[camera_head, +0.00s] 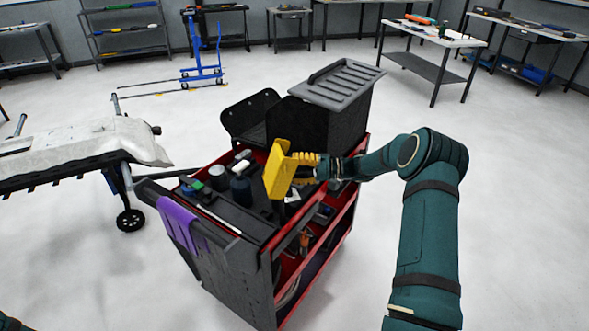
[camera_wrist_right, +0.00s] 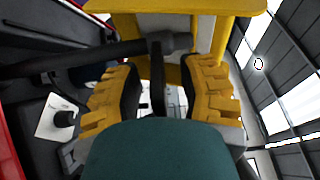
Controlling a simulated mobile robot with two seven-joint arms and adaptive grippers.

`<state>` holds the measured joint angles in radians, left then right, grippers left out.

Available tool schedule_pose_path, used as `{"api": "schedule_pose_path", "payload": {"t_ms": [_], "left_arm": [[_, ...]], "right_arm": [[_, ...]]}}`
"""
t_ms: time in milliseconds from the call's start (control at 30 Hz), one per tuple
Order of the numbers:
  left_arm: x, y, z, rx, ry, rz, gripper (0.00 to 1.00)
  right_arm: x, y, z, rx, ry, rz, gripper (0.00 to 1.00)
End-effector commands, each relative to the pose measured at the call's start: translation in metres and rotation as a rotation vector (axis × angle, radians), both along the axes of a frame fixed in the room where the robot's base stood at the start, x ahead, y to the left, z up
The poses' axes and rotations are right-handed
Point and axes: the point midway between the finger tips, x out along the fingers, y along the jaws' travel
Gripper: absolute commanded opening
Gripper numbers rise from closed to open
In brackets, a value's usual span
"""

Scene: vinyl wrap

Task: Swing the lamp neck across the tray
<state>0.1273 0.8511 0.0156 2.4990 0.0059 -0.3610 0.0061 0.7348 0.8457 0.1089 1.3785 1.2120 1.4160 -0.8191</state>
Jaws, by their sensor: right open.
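A yellow lamp head (camera_head: 278,170) stands over the tray top (camera_head: 245,217) of a black and red cart. It also shows at the top of the right wrist view (camera_wrist_right: 200,20). A dark neck bar (camera_wrist_right: 95,57) runs in from the left there, meeting a dark upright piece behind the fingers. My right gripper (camera_head: 303,162) has ribbed yellow fingers and is close beside the lamp head, on its right. In the wrist view the fingers (camera_wrist_right: 165,85) are spread, with the dark upright piece showing between them. Whether they touch it I cannot tell. My left gripper is out of view.
Dark jars (camera_head: 241,190) and small tools lie on the tray. A purple cloth (camera_head: 180,222) hangs at the cart's front left. A black bin with a grey ribbed lid (camera_head: 337,82) stands behind. The floor at right is clear.

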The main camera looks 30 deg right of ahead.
Motion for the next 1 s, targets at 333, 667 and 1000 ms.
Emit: {"api": "schedule_pose_path", "payload": {"t_ms": [333, 667, 1000], "left_arm": [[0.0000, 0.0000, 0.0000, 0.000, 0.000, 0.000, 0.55], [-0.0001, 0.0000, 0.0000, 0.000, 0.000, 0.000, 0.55], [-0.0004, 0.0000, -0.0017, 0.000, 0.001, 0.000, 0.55]], "right_arm": [[0.0016, 0.0027, -0.0003, -0.001, 0.001, 0.000, 0.42], [0.0016, 0.0028, -0.0001, 0.000, 0.000, 0.000, 0.00], [0.0015, 0.0033, 0.0001, 0.001, -0.001, -0.017, 0.00]]}}
